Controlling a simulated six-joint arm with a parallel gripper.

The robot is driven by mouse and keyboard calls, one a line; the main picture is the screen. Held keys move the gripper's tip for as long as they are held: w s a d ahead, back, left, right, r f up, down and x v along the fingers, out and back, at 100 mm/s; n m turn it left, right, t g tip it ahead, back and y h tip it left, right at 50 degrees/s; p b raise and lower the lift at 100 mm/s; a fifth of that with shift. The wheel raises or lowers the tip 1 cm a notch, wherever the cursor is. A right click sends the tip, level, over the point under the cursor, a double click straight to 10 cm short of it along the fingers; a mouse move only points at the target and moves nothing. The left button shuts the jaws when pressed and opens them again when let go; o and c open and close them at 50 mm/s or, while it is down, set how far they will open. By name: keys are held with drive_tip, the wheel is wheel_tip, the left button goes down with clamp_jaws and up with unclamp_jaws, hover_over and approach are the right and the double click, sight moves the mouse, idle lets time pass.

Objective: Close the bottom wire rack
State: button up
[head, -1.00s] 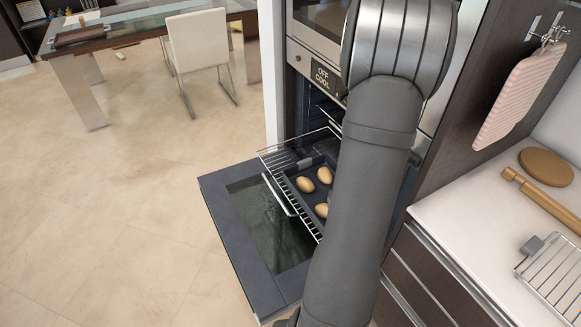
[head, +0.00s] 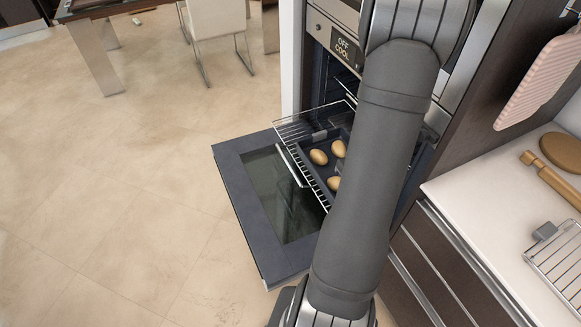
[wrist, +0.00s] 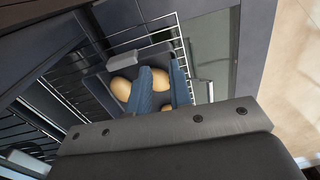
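The wire rack (head: 306,114) is pulled out of the lower oven, above its open door. It bears a dark tray with several potatoes (head: 319,157), and a grey block (wrist: 123,61) sits on its rail. The rack (wrist: 160,43) and potatoes (wrist: 121,88) also show in the wrist view. My gripper (wrist: 163,82) has two blue fingers apart above the tray, with a potato visible between and behind them. I see nothing held in them. In the head view my arm hides the gripper and the right part of the rack.
The oven door (head: 262,205) hangs open, flat below the rack. An oven panel (head: 345,50) reads "OFF COOL". A counter (head: 480,190) with a rolling pin (head: 550,180) and another wire rack (head: 560,262) stands at right. Open floor lies at left.

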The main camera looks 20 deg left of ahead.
drive_tip(key=w+a+n, duration=0.1)
drive_tip(key=a+n, duration=0.2)
drive_tip(key=w+a+f+n, duration=0.1)
drive_tip(key=w+a+n, duration=0.1)
drive_tip(key=a, duration=0.1)
drive_tip(key=w+a+n+g+y, duration=0.1)
drive_tip(key=a+n, duration=0.2)
drive_tip(key=shift+w+a+f+n, duration=0.2)
drive_tip(key=shift+w+a+n, duration=0.1)
drive_tip(key=shift+w+a, duration=0.1)
clamp_jaws()
drive_tip(key=w+a+f+n+g+y, duration=0.1)
drive_tip(key=w+a+n, duration=0.1)
drive_tip(key=a+n, duration=0.9)
drive_tip(key=s+a+f+m, duration=0.15)
drive_tip(key=a+f, duration=0.25)
drive_tip(key=f, duration=0.6)
drive_tip(key=shift+w+d+r+n, duration=0.1)
drive_tip(key=shift+w+d+n, duration=0.05)
drive_tip(key=shift+w+d, duration=0.55)
drive_tip(key=shift+w+d+r+n, duration=0.1)
drive_tip(key=shift+w+d, duration=0.35)
drive_tip(key=shift+d, duration=0.3)
drive_tip(key=w+d, duration=1.2)
drive_tip(key=shift+w+d, duration=0.2)
drive_tip(key=shift+w, duration=0.05)
